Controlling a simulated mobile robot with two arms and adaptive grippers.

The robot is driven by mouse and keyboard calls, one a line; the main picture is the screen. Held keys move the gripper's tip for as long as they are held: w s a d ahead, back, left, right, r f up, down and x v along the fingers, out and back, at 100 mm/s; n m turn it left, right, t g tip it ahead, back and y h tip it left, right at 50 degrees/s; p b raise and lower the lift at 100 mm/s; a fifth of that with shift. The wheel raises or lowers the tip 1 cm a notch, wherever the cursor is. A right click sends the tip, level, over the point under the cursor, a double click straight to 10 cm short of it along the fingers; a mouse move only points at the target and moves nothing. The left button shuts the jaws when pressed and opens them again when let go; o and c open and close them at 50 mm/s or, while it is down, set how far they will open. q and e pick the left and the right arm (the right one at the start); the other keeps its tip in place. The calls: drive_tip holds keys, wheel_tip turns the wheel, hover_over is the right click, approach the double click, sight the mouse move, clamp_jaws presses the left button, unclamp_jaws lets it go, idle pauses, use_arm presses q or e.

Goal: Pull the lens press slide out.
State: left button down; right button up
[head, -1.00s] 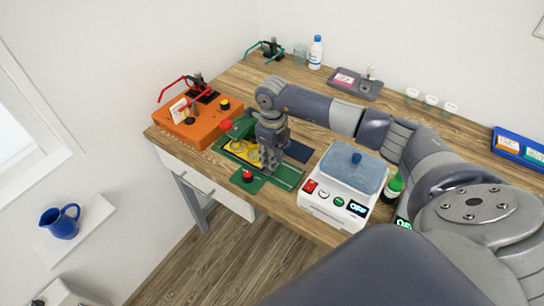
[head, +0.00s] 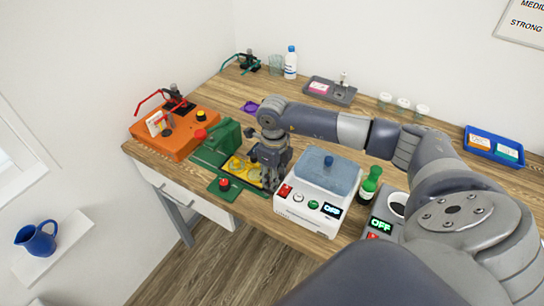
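The lens press has a green housing (head: 223,140) and a green base (head: 207,158) near the table's front left. Its yellow slide (head: 240,170), with round clear lenses on it, sticks out to the right of the housing. A red button (head: 224,184) sits on a green plate at the front of the base. My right gripper (head: 270,184) points down at the slide's right end, over the rails. Its fingertips are dark and small, so whether they are shut on the slide does not show. The gripper hides the rails' right end. My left gripper is not in view.
An orange box (head: 174,134) with a red lever stands left of the press. A white device with a blue lid (head: 329,173) stands close right of my gripper. A green bottle (head: 369,184) is further right. My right arm spans the table.

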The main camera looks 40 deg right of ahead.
drive_tip(key=shift+d, duration=0.1)
drive_tip(key=shift+w+r, duration=0.1)
drive_tip(key=shift+r, duration=0.25)
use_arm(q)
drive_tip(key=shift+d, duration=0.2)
use_arm(e)
wheel_tip(320, 180, up, 11)
drive_tip(key=shift+r, duration=0.2)
idle(0.3)
